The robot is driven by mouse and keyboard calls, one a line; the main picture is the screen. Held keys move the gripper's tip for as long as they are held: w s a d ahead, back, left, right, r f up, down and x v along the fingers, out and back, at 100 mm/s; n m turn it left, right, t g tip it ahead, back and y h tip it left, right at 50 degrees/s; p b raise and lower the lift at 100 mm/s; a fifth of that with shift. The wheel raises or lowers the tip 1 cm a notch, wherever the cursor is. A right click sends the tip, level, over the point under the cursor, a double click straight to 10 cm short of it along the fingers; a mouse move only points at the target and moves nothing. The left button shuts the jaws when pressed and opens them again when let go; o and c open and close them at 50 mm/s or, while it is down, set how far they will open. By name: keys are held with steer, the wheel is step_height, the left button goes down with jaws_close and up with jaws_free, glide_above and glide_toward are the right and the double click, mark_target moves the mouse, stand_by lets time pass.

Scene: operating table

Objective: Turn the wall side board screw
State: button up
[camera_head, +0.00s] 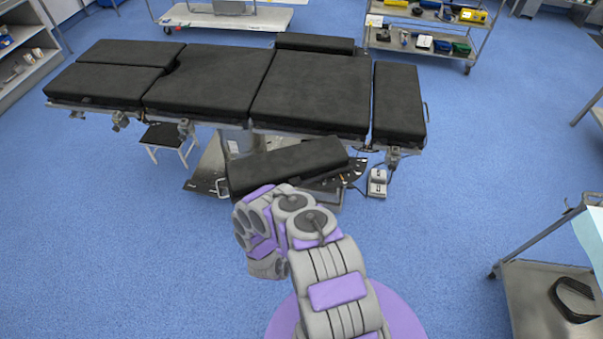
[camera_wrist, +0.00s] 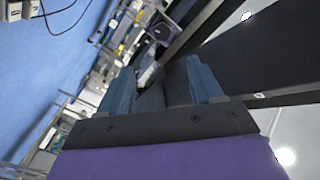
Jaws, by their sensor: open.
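The operating table (camera_head: 318,85) has black pads and a metal frame; it stands across the upper part of the head view. Small metal clamps (camera_head: 393,157) hang on its near side rail, with others further left (camera_head: 185,128). I cannot tell which part is the wall side board screw; no screw shows clearly in either view. In the wrist view my gripper (camera_wrist: 160,68) has two blue fingers spread apart, with nothing held between them. A dark beam and a small pale part lie beyond the fingertips. My folded arm hides the gripper in the head view.
A separate black pad (camera_head: 290,168) sits low on the near side of the table base. A foot pedal (camera_head: 377,183) lies on the floor beside it. Carts stand behind (camera_head: 380,48) and at lower right (camera_head: 535,292). Blue floor is clear at the left front.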

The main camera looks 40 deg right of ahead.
steer(key=w+d+n, duration=0.8)
steer(key=w+d, duration=0.3)
steer(key=d, duration=0.2)
steer(key=shift+w+d, duration=0.2)
steer(key=shift+d, duration=0.05)
stand_by(0.4)
steer(key=c, duration=1)
